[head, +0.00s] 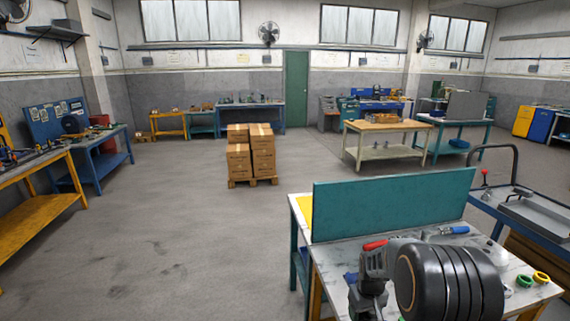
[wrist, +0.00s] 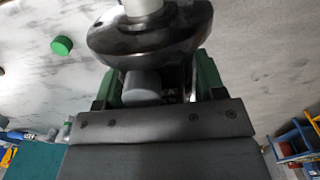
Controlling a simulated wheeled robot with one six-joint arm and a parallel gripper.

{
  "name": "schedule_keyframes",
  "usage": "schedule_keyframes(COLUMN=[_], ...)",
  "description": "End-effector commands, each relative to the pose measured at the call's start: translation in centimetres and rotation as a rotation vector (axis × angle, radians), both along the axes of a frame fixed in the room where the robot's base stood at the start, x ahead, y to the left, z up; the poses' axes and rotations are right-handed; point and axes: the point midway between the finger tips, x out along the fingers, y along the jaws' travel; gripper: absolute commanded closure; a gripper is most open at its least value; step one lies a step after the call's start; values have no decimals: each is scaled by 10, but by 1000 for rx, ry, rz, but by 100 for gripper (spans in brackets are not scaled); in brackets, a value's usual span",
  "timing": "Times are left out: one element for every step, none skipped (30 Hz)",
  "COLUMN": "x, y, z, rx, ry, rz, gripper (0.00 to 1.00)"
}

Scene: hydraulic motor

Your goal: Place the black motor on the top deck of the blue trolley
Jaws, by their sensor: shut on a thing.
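The black motor (head: 452,282), a ribbed dark cylinder, is large and close at the lower right of the head view, in front of the marble-topped bench. In the wrist view its black rounded end (wrist: 142,40) with a pale shaft shows at the top. My gripper (wrist: 156,88) is shut on the motor, with green-sided fingers on either side of it. In the head view I cannot make out the fingertips. The blue trolley (head: 520,228) stands at the right edge, beyond the bench, partly cut off. Its top deck (head: 542,213) carries a grey tray-like surface, and a dark hoop handle rises at its far end.
The bench (head: 335,262) has a teal back panel (head: 390,205) standing between me and the room. Green and yellow rings (head: 541,277) and a blue-handled tool (head: 455,230) lie on it. Boxes (head: 250,152) on a pallet stand mid-floor. Open floor lies to the left.

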Motion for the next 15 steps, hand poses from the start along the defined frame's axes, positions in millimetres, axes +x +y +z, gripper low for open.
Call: schedule_keyframes(x=[-1,-1,-3,-4,-5,-6,-7,-8,-10,-12,-13,-14,-14,-15,-15], y=[6,9,13,16,19,22,25,28,35,39,43,48,51,54,57], z=[2,1,1,0,0,-1,-1,-1,-1,-1,-1,-1,-1,0,0], rx=[0,0,0,0,1,1,1,1,2,2,1,1,1,1,1], ry=[-4,-4,-4,-3,-3,-2,-2,-1,1,2,3,4,4,4,3], rz=[-56,-91,-132,-159,-182,-211,-228,-243,-254,-252,-245,-232,-224,-216,-207], gripper=[93,93,93,93,93,93,93,93,93,93,93,93,93,93,93])
